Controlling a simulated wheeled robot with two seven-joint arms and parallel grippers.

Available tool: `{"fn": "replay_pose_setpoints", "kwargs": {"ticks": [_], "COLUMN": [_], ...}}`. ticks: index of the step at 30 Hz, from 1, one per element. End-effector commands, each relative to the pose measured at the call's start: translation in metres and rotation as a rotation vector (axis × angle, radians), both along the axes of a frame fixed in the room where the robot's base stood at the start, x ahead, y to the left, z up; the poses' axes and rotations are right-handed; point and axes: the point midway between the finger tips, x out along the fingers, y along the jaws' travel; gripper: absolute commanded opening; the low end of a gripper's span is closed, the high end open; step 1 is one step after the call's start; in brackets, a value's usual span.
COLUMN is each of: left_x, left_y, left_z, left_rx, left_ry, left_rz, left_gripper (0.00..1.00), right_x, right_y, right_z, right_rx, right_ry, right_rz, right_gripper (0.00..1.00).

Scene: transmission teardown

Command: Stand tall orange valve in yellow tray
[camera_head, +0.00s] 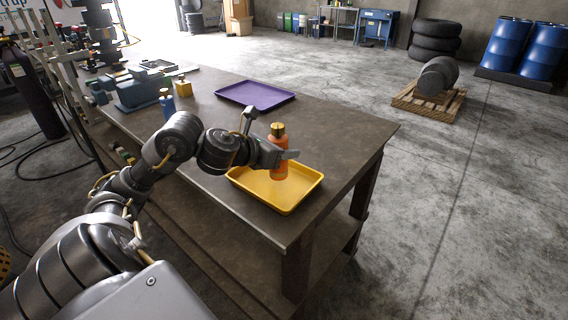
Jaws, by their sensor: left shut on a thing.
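The tall orange valve (279,164) has a brass-coloured top and stands upright in my left gripper (283,155). My left gripper is shut on the valve's side. The valve is over the yellow tray (309,189), near the tray's middle. I cannot tell whether its bottom touches the tray floor or hangs just above it. The rest of the tray that shows is empty. My right gripper is not in view.
A purple tray (256,95) lies farther back on the workbench (340,125). A blue valve (167,104), a small yellow block (183,87) and a blue-grey vise (138,90) stand at the left. The bench's right edge is close to the yellow tray.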

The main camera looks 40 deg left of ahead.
Motion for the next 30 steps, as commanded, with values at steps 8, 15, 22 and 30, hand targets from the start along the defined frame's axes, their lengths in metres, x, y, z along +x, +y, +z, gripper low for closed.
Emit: {"fn": "replay_pose_setpoints", "kwargs": {"ticks": [8,15,22,30], "left_x": [0.007,0.007,0.007,0.007], "left_y": [0.001,0.001,0.002,0.001], "left_z": [-0.008,-0.035,-0.037,-0.041], "left_rx": [-0.005,-0.005,0.000,0.001], "left_ry": [-0.004,-0.003,-0.005,-0.001], "left_rz": [0.003,0.002,0.002,0.001], "left_gripper": [0.00,0.00,0.00,0.50], "right_x": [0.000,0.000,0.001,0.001], "right_y": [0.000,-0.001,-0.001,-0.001], "right_z": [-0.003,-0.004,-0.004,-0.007], "right_rx": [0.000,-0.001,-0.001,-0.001], "right_ry": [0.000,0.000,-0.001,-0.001], "right_rz": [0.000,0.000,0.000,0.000], "right_gripper": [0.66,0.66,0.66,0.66]}}
